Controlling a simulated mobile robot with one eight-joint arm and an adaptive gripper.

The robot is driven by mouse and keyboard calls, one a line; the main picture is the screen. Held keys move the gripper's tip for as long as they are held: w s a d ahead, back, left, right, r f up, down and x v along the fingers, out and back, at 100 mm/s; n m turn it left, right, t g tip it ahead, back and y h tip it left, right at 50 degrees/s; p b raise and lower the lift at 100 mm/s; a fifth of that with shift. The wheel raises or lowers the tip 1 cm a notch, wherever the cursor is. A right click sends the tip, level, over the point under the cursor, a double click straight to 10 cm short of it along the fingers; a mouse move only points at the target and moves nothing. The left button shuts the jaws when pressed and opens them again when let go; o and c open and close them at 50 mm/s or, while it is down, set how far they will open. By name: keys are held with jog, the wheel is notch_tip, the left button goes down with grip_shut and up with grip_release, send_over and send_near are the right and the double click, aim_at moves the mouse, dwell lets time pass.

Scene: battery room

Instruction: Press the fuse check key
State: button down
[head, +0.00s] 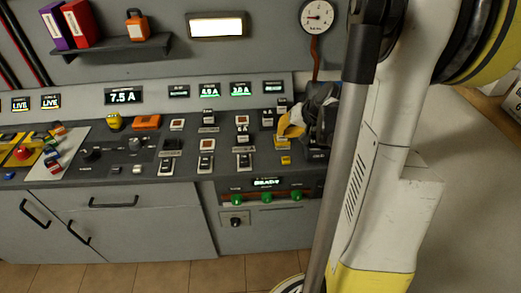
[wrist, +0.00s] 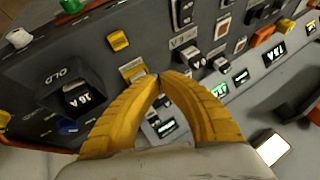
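No label reading fuse check is legible, so I cannot tell for sure which key it is. In the wrist view a yellow square key (wrist: 118,40) sits on the dark panel, up and left of my fingertips. A second yellow piece (wrist: 133,70) lies right beside the fingertips, partly hidden by the left finger. My gripper (wrist: 160,77) has its two yellow fingers drawn together at the tips, with nothing seen between them. In the head view my gripper (head: 284,131) is low over the right part of the console, and a yellow key (head: 286,160) shows just below it. Contact cannot be judged.
A black box marked OLD (wrist: 62,80) stands left of my fingers in the wrist view. Switches (head: 206,154) and small displays (head: 209,90) crowd the console. A lower panel with green knobs (head: 267,196) is below. A gauge (head: 317,16) hangs above. Floor is free in front.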

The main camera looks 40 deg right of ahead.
aim_at(286, 160)
jog(key=shift+s+d+f, duration=0.1)
jog(key=shift+d+f, duration=0.15)
notch_tip(286, 160, down, 9)
jog(key=b, duration=0.7)
jog(key=shift+r, duration=0.1)
dwell(1.4)
jog(key=shift+f+b, duration=0.4)
jog(key=shift+b, duration=0.05)
